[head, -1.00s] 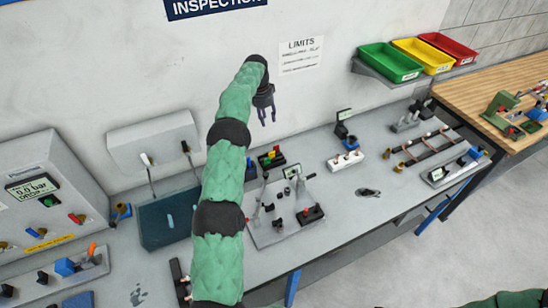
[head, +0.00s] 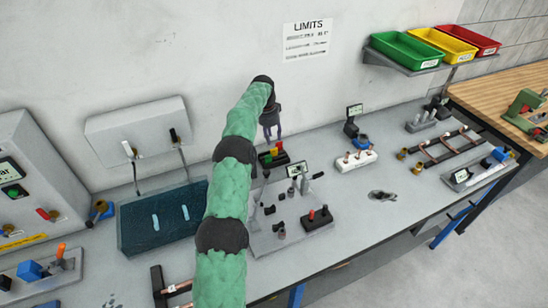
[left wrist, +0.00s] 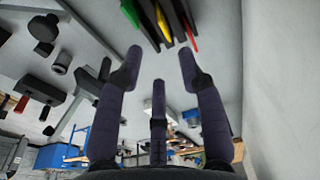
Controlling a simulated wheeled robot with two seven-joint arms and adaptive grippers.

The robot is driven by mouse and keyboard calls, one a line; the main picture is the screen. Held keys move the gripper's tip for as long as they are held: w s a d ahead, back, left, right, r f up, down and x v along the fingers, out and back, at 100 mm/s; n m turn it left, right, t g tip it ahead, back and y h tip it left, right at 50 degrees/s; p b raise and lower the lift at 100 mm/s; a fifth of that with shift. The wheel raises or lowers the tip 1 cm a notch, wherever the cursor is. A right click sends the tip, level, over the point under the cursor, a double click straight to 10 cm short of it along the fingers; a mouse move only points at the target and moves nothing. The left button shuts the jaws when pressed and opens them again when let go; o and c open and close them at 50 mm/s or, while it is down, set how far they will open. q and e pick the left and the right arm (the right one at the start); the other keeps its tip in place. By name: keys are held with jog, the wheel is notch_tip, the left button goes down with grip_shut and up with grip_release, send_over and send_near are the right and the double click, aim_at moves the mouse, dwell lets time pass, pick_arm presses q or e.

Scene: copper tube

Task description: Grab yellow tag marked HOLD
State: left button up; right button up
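The yellow tag (head: 272,153) stands between a green tag (head: 265,158) and a red tag (head: 279,147) in a small dark holder (head: 274,163) on the grey bench. The lettering on the tags is too small to read. The yellow tag (left wrist: 163,22) also shows at the top of the left wrist view, beyond the fingertips. My left gripper (head: 272,136) is open and empty, pointing down just above and behind the holder, with its fingers spread (left wrist: 160,60). It appears apart from the tags. My right gripper is not in view.
A fixture plate (head: 258,240) with a small display and clamps lies in front of the holder. A dark blue-green box (head: 135,237) stands to the left, a white block (head: 352,165) to the right. The wall (head: 190,70) is close behind. Open bench (head: 345,215) lies to the right.

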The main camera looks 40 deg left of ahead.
aim_at(274, 150)
pick_arm(q)
jog(key=f, duration=0.3)
jog(key=w+f+b, duration=0.1)
jog(key=f, duration=0.5)
jog(key=shift+w+f, duration=0.2)
grip_shut()
